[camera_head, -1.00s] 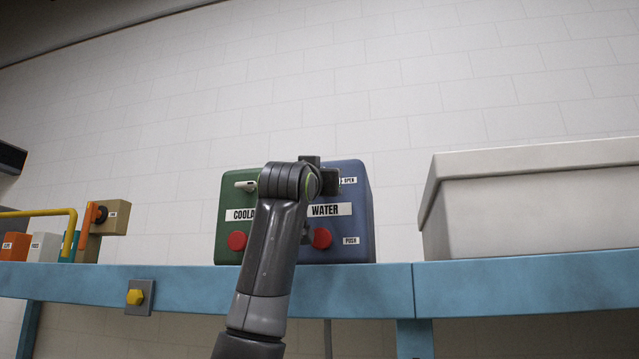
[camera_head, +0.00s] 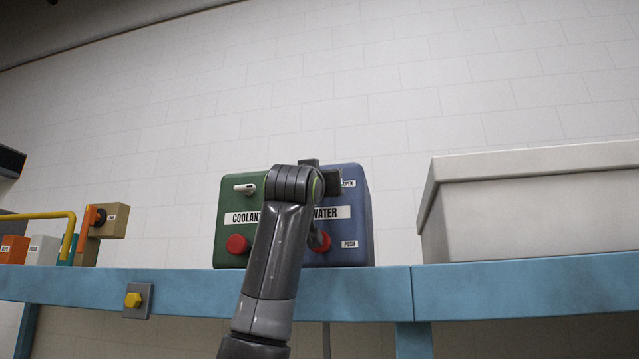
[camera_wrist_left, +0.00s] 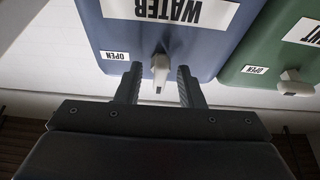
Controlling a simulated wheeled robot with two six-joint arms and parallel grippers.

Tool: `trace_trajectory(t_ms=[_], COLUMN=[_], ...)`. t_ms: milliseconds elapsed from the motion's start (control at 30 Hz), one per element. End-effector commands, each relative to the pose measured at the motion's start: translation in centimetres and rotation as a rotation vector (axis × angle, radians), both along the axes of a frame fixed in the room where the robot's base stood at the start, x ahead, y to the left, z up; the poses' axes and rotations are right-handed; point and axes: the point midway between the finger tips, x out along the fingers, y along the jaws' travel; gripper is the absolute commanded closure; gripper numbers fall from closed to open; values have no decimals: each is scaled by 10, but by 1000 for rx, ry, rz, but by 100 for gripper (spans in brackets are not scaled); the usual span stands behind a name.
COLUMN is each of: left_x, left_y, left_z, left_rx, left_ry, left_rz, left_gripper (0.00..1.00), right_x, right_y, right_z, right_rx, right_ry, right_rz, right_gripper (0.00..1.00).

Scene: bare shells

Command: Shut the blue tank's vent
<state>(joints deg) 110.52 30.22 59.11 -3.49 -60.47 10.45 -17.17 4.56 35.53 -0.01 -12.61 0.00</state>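The blue tank (camera_head: 350,247), labelled WATER, stands on the shelf against the green tank's right side. It fills the upper middle of the left wrist view (camera_wrist_left: 235,45), upside down there. Its pale vent lever (camera_wrist_left: 160,72) juts out near an OPEN label (camera_wrist_left: 115,56); in the head view my arm hides the lever. My left gripper (camera_wrist_left: 159,82) is open, with one finger on each side of the lever and a gap visible on both sides. In the head view the gripper (camera_head: 332,187) is mostly hidden behind my wrist. My right gripper is not in view.
The green COOLANT tank (camera_head: 228,207) has a similar pale lever (camera_head: 245,188) and a red button (camera_head: 237,244). A large pale bin (camera_head: 530,205) stands at the right, with a gap between.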

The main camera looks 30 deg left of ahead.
Motion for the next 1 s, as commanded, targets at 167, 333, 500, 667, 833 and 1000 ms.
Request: trace_trajectory(t_ms=[167, 333, 500, 667, 833, 1000], left_x=[0, -6, -26, -51, -80, -111], left_y=[0, -1, -7, -14, -22, -30], left_z=[0, -4, -15, -27, -40, -52], left_rx=[0, 1, 2, 1, 2, 1], left_ry=[-1, -2, -5, -5, -5, -5], left_rz=[0, 0, -1, -1, -1, -1], left_gripper=[65, 65, 65, 65, 65, 65], right_x=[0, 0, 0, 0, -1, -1], right_y=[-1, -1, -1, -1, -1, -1], right_z=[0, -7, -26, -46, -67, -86], right_rx=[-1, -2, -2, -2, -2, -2], right_ry=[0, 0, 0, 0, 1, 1], right_rz=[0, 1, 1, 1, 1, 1], right_gripper=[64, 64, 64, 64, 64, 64])
